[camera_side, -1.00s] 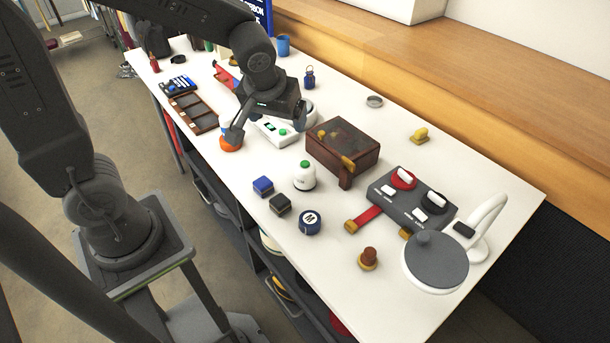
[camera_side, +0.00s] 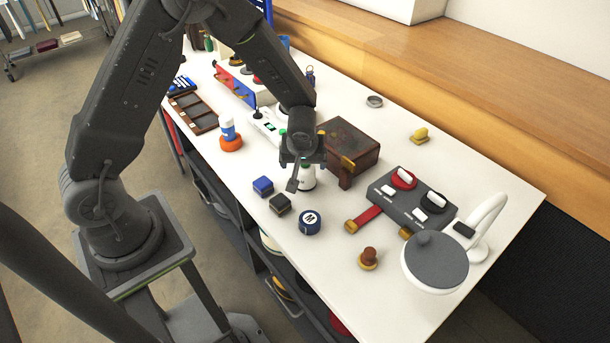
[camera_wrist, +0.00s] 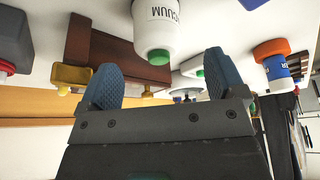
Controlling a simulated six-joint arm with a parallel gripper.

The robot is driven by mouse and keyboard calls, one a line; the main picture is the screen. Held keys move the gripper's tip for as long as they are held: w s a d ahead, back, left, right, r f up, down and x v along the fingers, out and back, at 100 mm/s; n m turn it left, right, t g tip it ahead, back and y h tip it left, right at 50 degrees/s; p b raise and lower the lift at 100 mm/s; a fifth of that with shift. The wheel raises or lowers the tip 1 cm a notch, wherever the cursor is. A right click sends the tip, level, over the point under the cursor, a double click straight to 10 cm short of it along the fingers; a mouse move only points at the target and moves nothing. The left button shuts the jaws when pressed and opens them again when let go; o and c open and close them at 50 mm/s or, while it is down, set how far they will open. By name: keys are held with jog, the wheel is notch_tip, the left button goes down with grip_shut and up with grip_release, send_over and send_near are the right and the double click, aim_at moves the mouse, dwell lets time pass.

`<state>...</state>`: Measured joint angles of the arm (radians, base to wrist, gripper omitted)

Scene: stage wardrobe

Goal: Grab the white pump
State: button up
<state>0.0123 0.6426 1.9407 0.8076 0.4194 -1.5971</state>
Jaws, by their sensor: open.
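The white pump (camera_side: 308,180) stands upright on the white table, in front of the brown wooden box. My gripper (camera_side: 304,167) is above it and partly hides it in the side view. In the wrist view, which is upside down, the white pump (camera_wrist: 156,27) shows dark lettering ending in "UUM" and a green cap. It lies just past the fingertips of my gripper (camera_wrist: 163,65), in line with the gap between them. The gripper is open, its two blue pads spread wide, and nothing is held.
The brown box (camera_side: 349,143) stands close behind the pump. A blue block (camera_side: 263,186), a black block (camera_side: 280,204) and a round blue "M" container (camera_side: 310,222) sit nearby. A white bottle with an orange base (camera_side: 230,134) stands left.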

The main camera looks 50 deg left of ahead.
aim_at(305, 167)
jog(key=shift+w+x, duration=0.15)
jog(key=shift+x, duration=1.35)
jog(key=shift+w+x, duration=0.15)
jog(key=shift+x, duration=1.3)
jog(key=shift+r, duration=0.1)
jog(key=shift+c, duration=0.3)
jog(key=c, duration=1)
jog(key=shift+c, duration=0.7)
jog(key=shift+r, duration=0.15)
